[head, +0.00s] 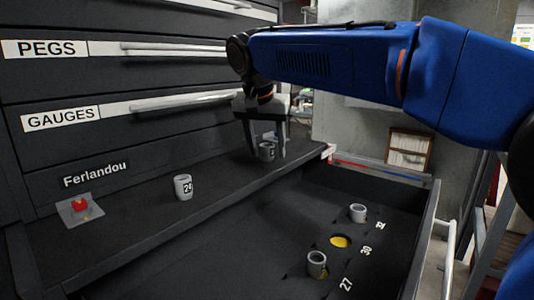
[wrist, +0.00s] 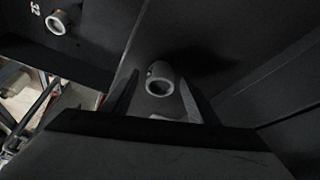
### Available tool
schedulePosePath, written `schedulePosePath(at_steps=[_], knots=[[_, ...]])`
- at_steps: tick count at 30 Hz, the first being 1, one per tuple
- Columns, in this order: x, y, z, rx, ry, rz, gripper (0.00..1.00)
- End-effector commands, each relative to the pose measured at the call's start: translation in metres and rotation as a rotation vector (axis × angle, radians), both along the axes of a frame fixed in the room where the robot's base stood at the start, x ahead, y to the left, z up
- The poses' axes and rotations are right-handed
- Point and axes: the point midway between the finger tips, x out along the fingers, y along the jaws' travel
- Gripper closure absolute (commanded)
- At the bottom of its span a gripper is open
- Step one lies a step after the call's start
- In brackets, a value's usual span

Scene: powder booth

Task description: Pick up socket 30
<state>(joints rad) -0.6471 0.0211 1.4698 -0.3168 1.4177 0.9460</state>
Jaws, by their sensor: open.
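A grey socket (head: 267,151) stands upright on the dark ledge at the back of the open drawer; its number is not legible. It also shows in the wrist view (wrist: 160,80), with its open top between the fingers. My gripper (head: 265,154) points down with its open fingers on either side of this socket. No clear grip on it shows. In the drawer, the slot labelled 30 (head: 340,241) is empty and shows a yellow round patch.
Two sockets sit in the drawer by labels 27 (head: 317,264) and 32 (head: 358,213). A small plate with a red part (head: 81,207) lies far left. Drawer fronts with handles (head: 180,101) rise behind the ledge.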

Motion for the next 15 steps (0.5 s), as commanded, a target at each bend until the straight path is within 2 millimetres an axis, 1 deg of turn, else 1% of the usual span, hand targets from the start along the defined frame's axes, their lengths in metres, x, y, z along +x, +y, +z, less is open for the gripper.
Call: schedulePosePath(at_steps=[6, 7, 8, 9, 11, 12, 13, 15], knots=[[0.0005, 0.0001, -0.0008, 0.001, 0.000, 0.000, 0.46], [0.0005, 0.0001, -0.0008, 0.001, 0.000, 0.000, 0.49], [0.0005, 0.0001, -0.0008, 0.001, 0.000, 0.000, 0.56], [0.0004, 0.0000, -0.0007, 0.001, 0.000, 0.000, 0.66], [0.0004, 0.0000, -0.0007, 0.001, 0.000, 0.000, 0.80], [0.0004, 0.0000, -0.0007, 0.001, 0.000, 0.000, 0.90], [0.0004, 0.0000, -0.0007, 0.001, 0.000, 0.000, 0.95], [0.0004, 0.0000, -0.0004, 0.001, -0.001, 0.000, 0.95]])
